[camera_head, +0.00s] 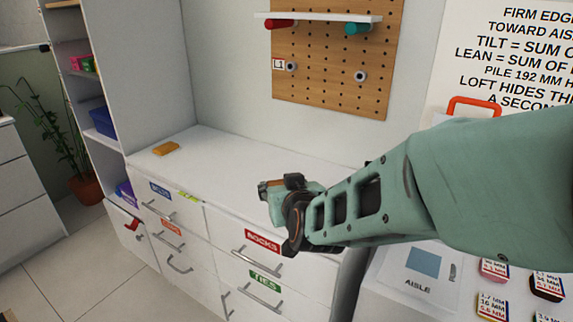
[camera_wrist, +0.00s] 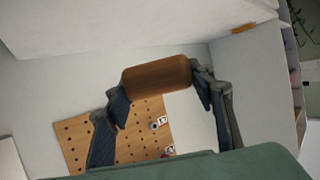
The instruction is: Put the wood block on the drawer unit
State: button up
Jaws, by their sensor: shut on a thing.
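The wood block (camera_wrist: 157,75) is a brown, rounded piece held between the two fingers of my gripper (camera_wrist: 160,85) in the wrist view. In the head view my gripper (camera_head: 270,190) is in front of the white drawer unit (camera_head: 235,165), and only a small brown part of the block shows at its tip. The block appears held in the air, apart from the unit's top; its exact height is hard to tell. The drawer unit has labelled drawers, and its white top also shows in the wrist view (camera_wrist: 120,25).
A small orange-yellow block (camera_head: 166,148) lies at the left of the unit's top. A pegboard (camera_head: 335,95) with a shelf hangs behind. An open shelf tower (camera_head: 95,100) stands at the left. The middle of the top looks clear. An AISLE card (camera_head: 420,270) lies at the right.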

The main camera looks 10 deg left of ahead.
jog(key=shift+s+a+r, duration=0.2)
jog(key=shift+a+r, duration=0.05)
jog(key=shift+a, duration=0.2)
jog(key=w+d+f+b, duration=0.1)
jog(key=w+d+f, duration=0.1)
jog(key=d+f, duration=0.1)
jog(key=w+d+f+b, duration=0.1)
jog(key=w+d+f, duration=0.2)
jog(key=d, duration=0.1)
jog(key=w+d+f+b, duration=0.1)
jog(key=w+d+f, duration=0.2)
jog(key=shift+d+f, duration=0.15)
jog(key=shift+d, duration=0.15)
jog(key=shift+w+d+f+b, duration=0.15)
jog(key=shift+f+b, duration=0.1)
jog(key=shift+f, duration=0.7)
jog(key=shift+w+d+f+b, duration=0.1)
jog(key=shift+f+b, duration=0.15)
jog(key=shift+f, duration=0.65)
jog(key=shift+f, duration=0.15)
jog(key=o, duration=1.1)
